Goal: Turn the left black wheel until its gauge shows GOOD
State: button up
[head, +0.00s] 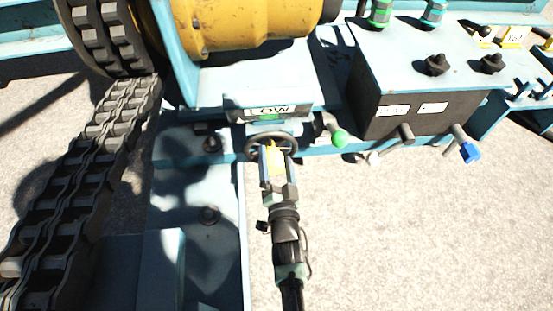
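A black wheel (253,147) sits on the front of the blue frame, just below a gauge box. The gauge (268,112) reads LOW and has a green patch under the word. My gripper (272,150) is at the wheel, overlapping its middle and front rim from the near side. The fingertips are small and partly lost against the wheel, so I cannot tell whether they are closed on it.
A green-tipped lever (338,138) is just right of the wheel. A control box (418,85) with black knobs and a blue-tipped lever (469,152) is further right. A heavy chain (75,190) runs at left. Open concrete (420,240) lies at lower right.

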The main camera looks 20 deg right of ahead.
jog(key=p+v, duration=0.6)
jog(key=v, duration=0.7)
dwell(1.1)
jog(key=shift+o, duration=0.5)
jog(key=w+d+n+b, duration=0.1)
jog(key=w+n+b, duration=0.1)
jog(key=w+n, duration=0.2)
jog(key=w+f+n+b, duration=0.1)
jog(key=w+n+b, duration=0.2)
jog(key=n, duration=0.4)
jog(key=w+d+n+b, duration=0.1)
jog(key=w+n+b, duration=0.2)
jog(key=w+n, duration=0.1)
jog(key=shift+w+d+f+n, duration=0.2)
jog(key=shift+w+d+n, duration=0.2)
jog(key=shift+n, duration=0.5)
jog(key=shift+w+d+r+b, duration=0.1)
jog(key=shift+w+r+b, duration=0.05)
jog(key=shift+w+b, duration=0.35)
